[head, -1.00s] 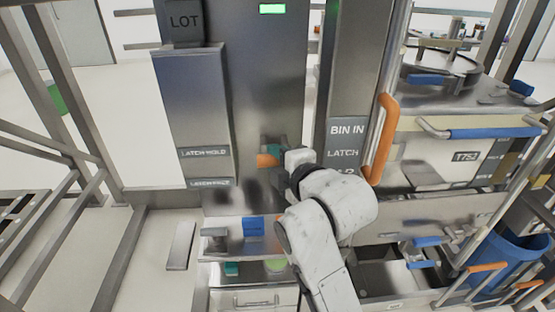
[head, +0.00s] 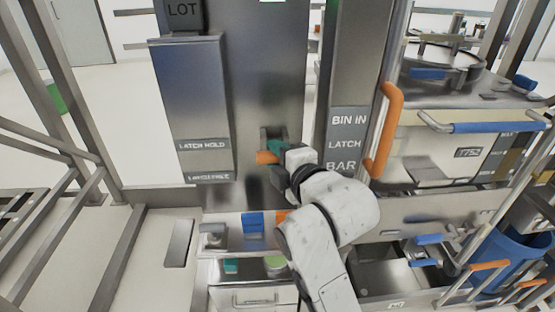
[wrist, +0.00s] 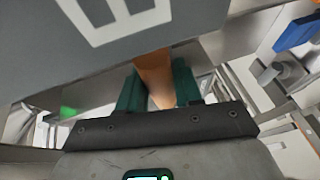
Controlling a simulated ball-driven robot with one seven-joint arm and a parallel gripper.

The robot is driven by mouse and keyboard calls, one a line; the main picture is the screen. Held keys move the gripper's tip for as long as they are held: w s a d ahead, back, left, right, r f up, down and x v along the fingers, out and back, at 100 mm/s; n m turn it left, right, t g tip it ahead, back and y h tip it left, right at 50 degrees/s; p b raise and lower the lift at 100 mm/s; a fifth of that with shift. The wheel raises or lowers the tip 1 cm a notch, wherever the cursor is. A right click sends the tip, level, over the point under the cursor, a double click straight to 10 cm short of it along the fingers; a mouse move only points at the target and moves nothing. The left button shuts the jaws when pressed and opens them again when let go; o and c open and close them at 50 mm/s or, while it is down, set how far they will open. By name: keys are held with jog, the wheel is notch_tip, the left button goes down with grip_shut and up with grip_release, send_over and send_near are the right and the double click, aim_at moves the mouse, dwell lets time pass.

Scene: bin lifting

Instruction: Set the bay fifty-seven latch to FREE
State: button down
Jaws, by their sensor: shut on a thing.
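The orange latch handle (head: 266,157) sits on the front of the grey metal column, at a height between the LATCH HOLD label (head: 203,145) and the lower label (head: 209,177), which seems to read LATCH FREE. My gripper (head: 279,147) is at the handle, its teal fingers closed around it. In the wrist view the orange handle (wrist: 155,75) lies between the two green fingers (wrist: 155,90). A grey plate with white lettering hides part of the handle there. My forearm and wrist cover part of the column's lower front.
A BIN IN LATCH BAR sign (head: 348,145) is on the post to the right, beside an upright orange grip (head: 386,130). A shelf with blue and teal items (head: 253,222) is below. A bin with a blue handle (head: 498,127) stands at right.

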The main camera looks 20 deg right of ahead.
notch_tip(320, 180, down, 9)
jog(key=n+t+b, duration=0.2)
jog(key=t+b, duration=0.3)
jog(key=b, duration=1)
jog(key=shift+w+r+n+t+y+b, duration=0.15)
jog(key=shift+n+t+y+b, duration=0.15)
jog(key=shift+n+y+b, duration=0.1)
jog(key=c, duration=0.8)
grip_release()
jog(key=shift+c, duration=0.2)
jog(key=v, duration=1)
jog(key=shift+s+f, duration=0.25)
jog(key=shift+s, duration=0.05)
jog(key=shift+d+f, duration=0.1)
jog(key=shift+f, duration=0.05)
